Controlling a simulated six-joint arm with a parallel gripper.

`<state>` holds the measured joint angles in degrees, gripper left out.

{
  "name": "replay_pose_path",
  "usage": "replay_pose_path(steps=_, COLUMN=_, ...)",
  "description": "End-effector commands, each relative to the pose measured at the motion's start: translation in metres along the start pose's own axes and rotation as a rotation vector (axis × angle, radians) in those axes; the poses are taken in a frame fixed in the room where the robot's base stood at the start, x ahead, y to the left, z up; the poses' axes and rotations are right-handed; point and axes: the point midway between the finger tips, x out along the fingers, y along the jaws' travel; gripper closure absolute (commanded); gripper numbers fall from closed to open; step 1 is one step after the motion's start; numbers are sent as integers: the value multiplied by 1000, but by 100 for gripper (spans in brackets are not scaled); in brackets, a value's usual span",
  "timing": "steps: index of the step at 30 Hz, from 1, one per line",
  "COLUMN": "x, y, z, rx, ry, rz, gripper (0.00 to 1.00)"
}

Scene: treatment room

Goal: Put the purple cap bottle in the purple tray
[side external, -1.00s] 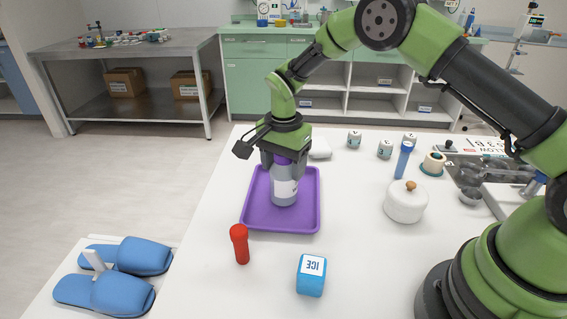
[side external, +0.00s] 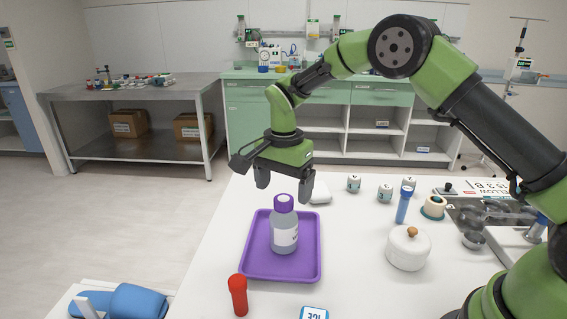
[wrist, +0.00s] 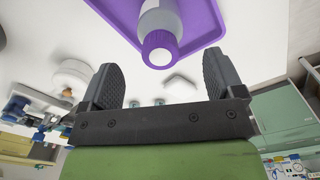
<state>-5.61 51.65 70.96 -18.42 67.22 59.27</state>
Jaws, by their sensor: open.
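The bottle (side external: 284,232) with a purple cap stands upright in the purple tray (side external: 254,268) on the white table. My gripper (side external: 283,190) is open and empty, just above the cap, with its fingers apart from the bottle. In the wrist view the purple cap (wrist: 160,48) of the bottle shows beyond my two spread fingers (wrist: 165,72), with part of the purple tray (wrist: 207,22) behind it.
A white lidded pot (side external: 408,250), a blue tube (side external: 404,204) and several small jars (side external: 385,193) stand to the right. A metal sink (side external: 480,215) is at far right.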

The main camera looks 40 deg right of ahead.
Motion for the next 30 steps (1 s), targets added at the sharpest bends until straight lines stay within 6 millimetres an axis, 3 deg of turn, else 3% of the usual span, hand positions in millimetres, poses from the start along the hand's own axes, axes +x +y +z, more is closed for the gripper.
replay_pose_path(steps=6, x=-43, y=-1, z=0, rx=0, ry=1, rz=-4, gripper=13)
replay_pose_path(steps=17, x=-62, y=1, z=0, rx=-5, ry=0, rz=-4, gripper=13)
replay_pose_path(steps=20, x=-76, y=7, z=1, rx=-40, ry=-2, rz=-32, gripper=13)
replay_pose_path(steps=25, x=-130, y=41, z=8, rx=-198, ry=5, rz=-144, gripper=13)
replay_pose_path(steps=30, x=-176, y=98, z=22, rx=-400, ry=46, rz=-285, gripper=13)
